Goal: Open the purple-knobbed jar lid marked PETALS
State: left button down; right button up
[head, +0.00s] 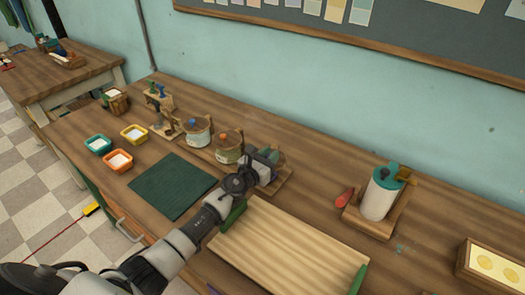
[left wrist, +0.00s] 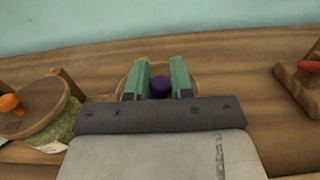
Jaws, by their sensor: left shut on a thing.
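My left gripper (head: 263,158) is over the rightmost of a row of lidded jars on a wooden stand. In the left wrist view, its two green fingers (left wrist: 160,80) are on either side of the round purple knob (left wrist: 161,87), shut on it. The wooden lid (left wrist: 124,84) shows behind the fingers. In the head view the gripper and wrist hide the knob and most of that jar (head: 265,174). I cannot read the label PETALS or tell whether the lid is lifted. My right gripper is not in view.
An orange-knobbed jar (head: 229,155) stands close left of the gripper, with a blue-knobbed jar (head: 196,134) beyond. A slatted wooden board (head: 285,248) and a green mat (head: 172,186) lie in front.

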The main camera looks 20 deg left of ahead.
aim_at(284, 162)
pick_arm(q)
jog(key=shift+w+d+n+y+p, duration=0.1)
jog(key=shift+d+n+y+p, duration=0.45)
jog(key=shift+n+y, duration=0.4)
jog(key=shift+w+d+n+y+p, duration=0.1)
jog(key=shift+d+n+y+p, duration=0.15)
jog(key=shift+y, duration=0.4)
jog(key=shift+w+d+n+y+p, duration=0.1)
jog(key=shift+d+n+y+p, duration=0.1)
jog(key=shift+y, duration=0.4)
jog(key=shift+w+d+n+y, duration=0.25)
jog(key=shift+d+n+y, duration=0.3)
jog(key=shift+n+y, duration=0.4)
jog(key=shift+w+d+f+n+y, duration=0.1)
jog(key=shift+w+d+n+y, duration=0.2)
jog(key=shift+y, duration=0.55)
jog(key=shift+w+d+n+y+b, duration=0.1)
jog(key=shift+d+n+y+b, duration=0.15)
jog(key=shift+n+y+b, duration=0.45)
jog(key=shift+w+d+n+g+y+b, duration=0.3)
jog(key=shift+w+n+g+y+b, duration=0.15)
jog(key=shift+n+g+y+b, duration=0.55)
jog(key=shift+w+d+n+g+y+b, duration=0.35)
jog(key=shift+w+n+g+y+b, duration=0.2)
jog(key=shift+y+b, duration=0.75)
jog(key=shift+w+d+n+g+y+b, duration=0.35)
jog(key=shift+n+g+y+b, duration=0.55)
jog(key=shift+y, duration=0.4)
jog(key=shift+w, duration=0.1)
